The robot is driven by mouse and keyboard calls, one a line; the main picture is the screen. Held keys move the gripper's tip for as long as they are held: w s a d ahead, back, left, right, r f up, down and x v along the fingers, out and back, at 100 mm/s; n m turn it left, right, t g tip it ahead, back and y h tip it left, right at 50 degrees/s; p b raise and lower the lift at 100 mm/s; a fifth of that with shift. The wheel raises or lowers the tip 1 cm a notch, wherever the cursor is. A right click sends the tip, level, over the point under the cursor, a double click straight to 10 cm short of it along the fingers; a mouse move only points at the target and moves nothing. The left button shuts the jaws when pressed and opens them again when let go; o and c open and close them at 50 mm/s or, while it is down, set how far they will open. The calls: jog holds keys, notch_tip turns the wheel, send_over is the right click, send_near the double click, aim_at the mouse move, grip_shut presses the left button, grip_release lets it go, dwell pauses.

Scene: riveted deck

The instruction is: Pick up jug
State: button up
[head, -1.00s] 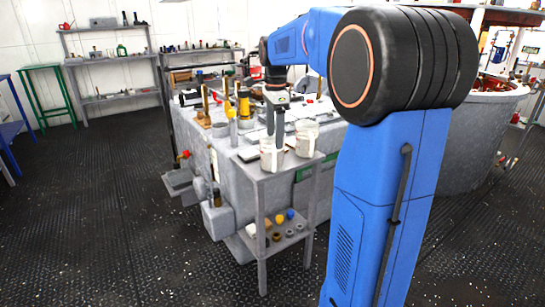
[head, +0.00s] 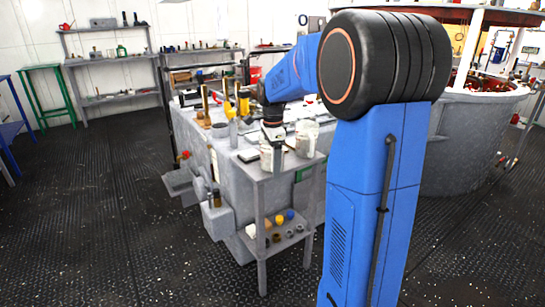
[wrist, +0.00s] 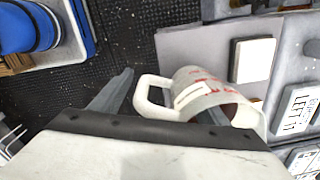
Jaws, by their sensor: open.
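A white jug with red markings and a loop handle (wrist: 200,92) fills the middle of the wrist view. My gripper (wrist: 165,95) is open, with one finger left of the handle and the other partly hidden at the jug's mouth. The handle lies between the fingers; I cannot tell whether either touches. In the head view, my gripper (head: 272,130) is just above a pale jug (head: 267,157) on a small grey stand (head: 285,180). A second pale jug-like vessel (head: 306,142) stands to its right.
The stand's lower shelf (head: 290,243) holds several small items. A cluttered grey bench (head: 208,155) stands directly behind. In the wrist view, a white block (wrist: 254,60) and a lettered plate (wrist: 296,108) lie right of the jug. The dark floor at left is open.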

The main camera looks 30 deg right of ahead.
jog(key=shift+f, duration=0.15)
jog(key=c, duration=1.7)
jog(key=shift+r, duration=5)
